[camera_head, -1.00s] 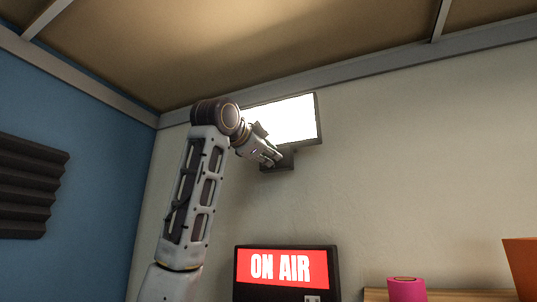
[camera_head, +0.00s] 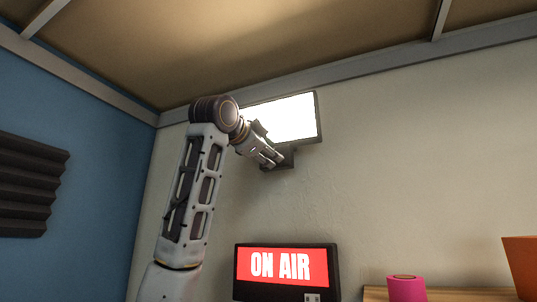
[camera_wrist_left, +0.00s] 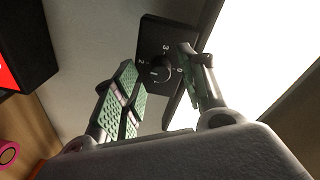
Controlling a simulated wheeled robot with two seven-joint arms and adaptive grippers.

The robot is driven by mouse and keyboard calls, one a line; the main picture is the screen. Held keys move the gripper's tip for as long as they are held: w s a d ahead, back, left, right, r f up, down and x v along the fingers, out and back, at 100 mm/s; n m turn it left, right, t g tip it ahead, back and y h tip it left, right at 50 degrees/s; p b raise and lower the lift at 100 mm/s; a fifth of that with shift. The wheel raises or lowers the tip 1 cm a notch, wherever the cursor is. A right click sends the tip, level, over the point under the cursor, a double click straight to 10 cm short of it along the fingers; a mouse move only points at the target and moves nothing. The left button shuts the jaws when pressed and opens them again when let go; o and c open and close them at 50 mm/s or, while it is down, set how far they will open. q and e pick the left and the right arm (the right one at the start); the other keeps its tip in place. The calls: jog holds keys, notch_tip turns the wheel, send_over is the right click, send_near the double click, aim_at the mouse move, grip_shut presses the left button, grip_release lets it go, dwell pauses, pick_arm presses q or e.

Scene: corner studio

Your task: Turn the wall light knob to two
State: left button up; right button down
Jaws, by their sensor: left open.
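The wall light is a bright white panel (camera_head: 290,118) in a dark frame, high on the wall. Its dark knob plate (camera_head: 291,157) hangs below the panel. In the left wrist view the plate (camera_wrist_left: 148,40) carries a round dark knob (camera_wrist_left: 161,74) with white numbers around it, 3, 2 and 0 among them. A small light mark shows on the knob, but I cannot tell surely which number it points to. My left gripper (camera_head: 277,160) is open in front of the plate. In the wrist view its fingers (camera_wrist_left: 166,88) stand either side of the knob, apparently not touching it.
A lit red ON AIR sign (camera_head: 287,267) stands below the light. A pink cylinder (camera_head: 406,289) and an orange object (camera_head: 522,265) are at the lower right. Dark foam (camera_head: 30,185) is on the blue wall. The wall right of the light is clear.

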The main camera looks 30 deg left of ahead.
pick_arm(q)
jog(key=s, duration=1.1)
jog(key=shift+s, duration=0.3)
jog(key=shift+a+f, duration=0.1)
dwell(0.3)
